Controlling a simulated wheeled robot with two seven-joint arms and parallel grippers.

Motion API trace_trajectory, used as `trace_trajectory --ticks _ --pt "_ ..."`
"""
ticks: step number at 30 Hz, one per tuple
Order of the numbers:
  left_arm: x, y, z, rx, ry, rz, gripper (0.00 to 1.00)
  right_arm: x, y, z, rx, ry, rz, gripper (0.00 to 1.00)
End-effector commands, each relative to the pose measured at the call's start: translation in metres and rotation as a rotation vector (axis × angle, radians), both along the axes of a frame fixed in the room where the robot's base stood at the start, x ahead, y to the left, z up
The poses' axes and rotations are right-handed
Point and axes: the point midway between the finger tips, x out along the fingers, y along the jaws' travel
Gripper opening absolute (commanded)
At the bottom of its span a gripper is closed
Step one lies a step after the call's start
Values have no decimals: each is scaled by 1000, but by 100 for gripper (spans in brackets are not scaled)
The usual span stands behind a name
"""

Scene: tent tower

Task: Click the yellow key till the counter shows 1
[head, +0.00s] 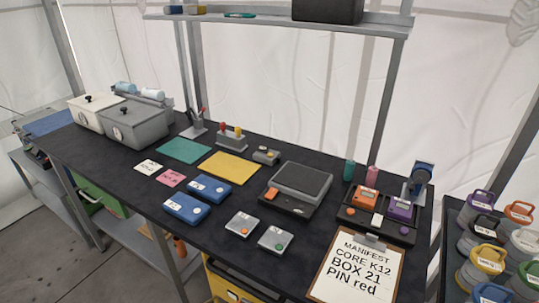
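I cannot make out a plainly yellow key or a readable counter from here. Two small grey boxes stand near the table's front edge, one with an orange button (243,231) and one with a green button (279,245). An orange device (365,199) and a purple device (399,210) sit in a dark tray (352,216) on the right; any digits on them are too small to read. A stand at the back has a red and a yellow knob (238,131). Neither of my grippers is in view.
The dark table (210,235) also holds a scale (300,180), two blue boxes (187,208), a yellow mat (230,168), a green mat (184,150), lidded grey bins (135,124) and a clipboard (356,268). A shelf (270,20) hangs above. Coloured-lid jars (480,266) stand at right.

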Motion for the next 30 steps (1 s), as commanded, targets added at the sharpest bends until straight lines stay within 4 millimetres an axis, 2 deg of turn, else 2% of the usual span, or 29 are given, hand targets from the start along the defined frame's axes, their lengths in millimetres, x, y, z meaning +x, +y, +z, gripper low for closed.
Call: trace_trajectory --ticks 5,11,21,30 --pt "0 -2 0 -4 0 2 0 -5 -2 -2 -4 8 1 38" --pt "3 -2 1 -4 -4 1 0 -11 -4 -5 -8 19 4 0" --pt "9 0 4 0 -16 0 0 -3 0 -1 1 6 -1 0" --pt "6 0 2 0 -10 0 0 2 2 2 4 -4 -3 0"
